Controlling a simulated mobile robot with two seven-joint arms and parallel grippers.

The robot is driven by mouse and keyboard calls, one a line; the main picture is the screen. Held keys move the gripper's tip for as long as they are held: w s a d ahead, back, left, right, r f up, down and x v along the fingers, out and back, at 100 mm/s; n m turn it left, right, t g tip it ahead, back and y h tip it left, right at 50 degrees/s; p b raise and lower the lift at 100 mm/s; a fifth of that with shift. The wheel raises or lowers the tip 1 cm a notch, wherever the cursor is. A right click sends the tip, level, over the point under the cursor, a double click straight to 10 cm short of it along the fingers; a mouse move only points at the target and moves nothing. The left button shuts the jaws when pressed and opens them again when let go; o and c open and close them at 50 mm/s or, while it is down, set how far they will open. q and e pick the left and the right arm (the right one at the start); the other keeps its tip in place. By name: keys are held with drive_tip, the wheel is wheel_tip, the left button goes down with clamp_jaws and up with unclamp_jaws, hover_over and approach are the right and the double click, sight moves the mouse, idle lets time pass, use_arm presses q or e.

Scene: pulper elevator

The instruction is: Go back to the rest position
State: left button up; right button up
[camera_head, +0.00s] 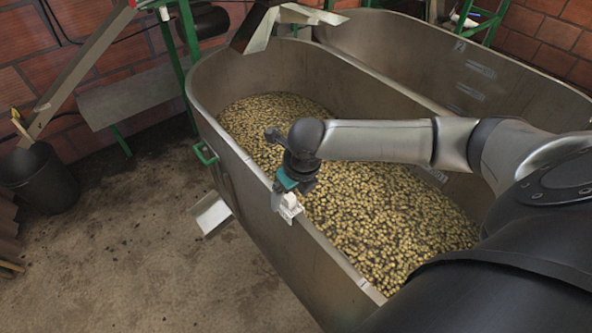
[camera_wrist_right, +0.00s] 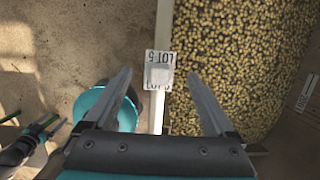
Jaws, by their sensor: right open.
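My right gripper (camera_head: 288,188) is over the near left rim of the metal tank (camera_head: 232,158). In the right wrist view its two fingers (camera_wrist_right: 160,78) are spread apart with nothing gripped between them. A white tag marked LOT 5 (camera_wrist_right: 159,62) is at the tank rim, ahead of the open fingers. In the head view a white piece (camera_head: 289,208) at the rim, just under the gripper, looks like the same tag.
Yellowish beans (camera_head: 372,196) fill the tank's bottom. A second metal basin (camera_head: 485,80) adjoins it. A dark bucket (camera_head: 40,178) stands at the far left. The concrete floor (camera_head: 140,250) at left is mostly clear.

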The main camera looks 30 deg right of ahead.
drive_tip(key=p+v, duration=0.2)
drive_tip(key=v, duration=0.7)
drive_tip(key=shift+r, duration=0.35)
